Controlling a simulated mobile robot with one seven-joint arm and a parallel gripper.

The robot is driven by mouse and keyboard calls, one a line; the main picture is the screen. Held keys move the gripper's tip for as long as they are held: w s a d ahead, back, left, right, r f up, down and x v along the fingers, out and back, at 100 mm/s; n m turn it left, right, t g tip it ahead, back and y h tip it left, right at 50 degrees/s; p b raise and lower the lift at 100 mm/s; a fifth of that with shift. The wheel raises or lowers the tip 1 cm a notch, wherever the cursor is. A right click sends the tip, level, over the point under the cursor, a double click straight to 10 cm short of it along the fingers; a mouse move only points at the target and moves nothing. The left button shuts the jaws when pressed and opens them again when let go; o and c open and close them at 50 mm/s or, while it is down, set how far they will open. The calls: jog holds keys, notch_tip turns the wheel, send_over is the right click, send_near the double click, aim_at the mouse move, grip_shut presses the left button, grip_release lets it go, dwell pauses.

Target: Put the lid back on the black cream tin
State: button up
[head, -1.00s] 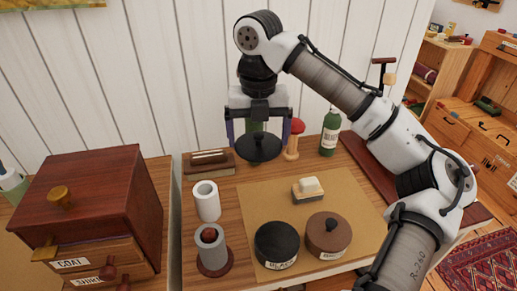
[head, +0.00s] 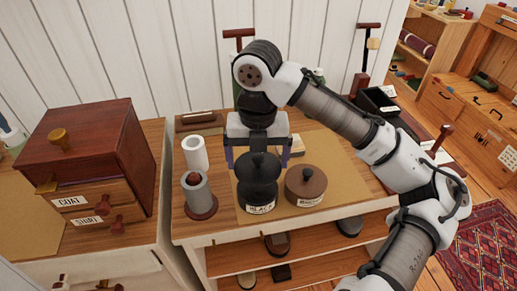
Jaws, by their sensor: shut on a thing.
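The black cream tin (head: 257,199) stands on the tan mat at the front of the bench, its label facing me. My gripper (head: 258,157) is shut on the black lid (head: 259,168), a round disc with a knob, and holds it level. In the head view the lid lines up with the tin and overlaps its far rim. I cannot tell whether the lid touches the tin or hangs above and behind it. The tin's top is partly hidden by the lid.
A brown lidded tin (head: 306,187) stands close on the right. A grey cylinder on a red base (head: 198,195) and a white roll (head: 195,153) stand on the left. A small wooden drawer box (head: 90,150) is farther left. Bare mat (head: 335,155) shows at right behind the brown tin.

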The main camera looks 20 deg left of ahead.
jog(key=shift+f+b, duration=2.1)
jog(key=shift+b, duration=0.1)
jog(key=shift+f+b, duration=0.45)
jog(key=shift+f, duration=0.55)
jog(key=shift+r+p, duration=0.1)
jog(key=shift+p, duration=0.55)
jog(key=shift+f+p, duration=0.25)
jog(key=shift+p, duration=0.2)
dwell(0.4)
jog(key=o, duration=0.6)
jog(key=shift+o, duration=0.2)
jog(key=shift+r, duration=0.1)
